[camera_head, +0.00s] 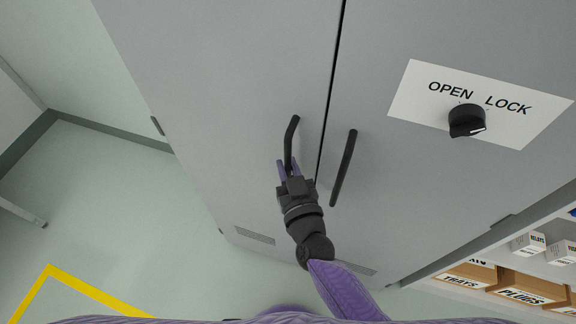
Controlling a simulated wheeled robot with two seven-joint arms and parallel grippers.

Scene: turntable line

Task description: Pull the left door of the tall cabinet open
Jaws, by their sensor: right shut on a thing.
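The tall grey cabinet fills the middle and right of the view. Its left door (220,90) has a dark bar handle (291,135) near the seam. My right gripper (288,167) is shut on the lower part of this handle, its purple fingertips around the bar. The left door looks flush with the right door (390,200), with a thin dark seam between them. A black knob (465,119) sits on a white plate (410,98) marked OPEN and LOCK on the right door. My left gripper is out of view.
The right door has its own dark handle (343,168), close beside my right gripper. Shelves with boxes, one marked PLUGS (527,287), stand at the lower right. The pale floor (110,210) left of the cabinet looks clear, with a yellow line (90,290) on it.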

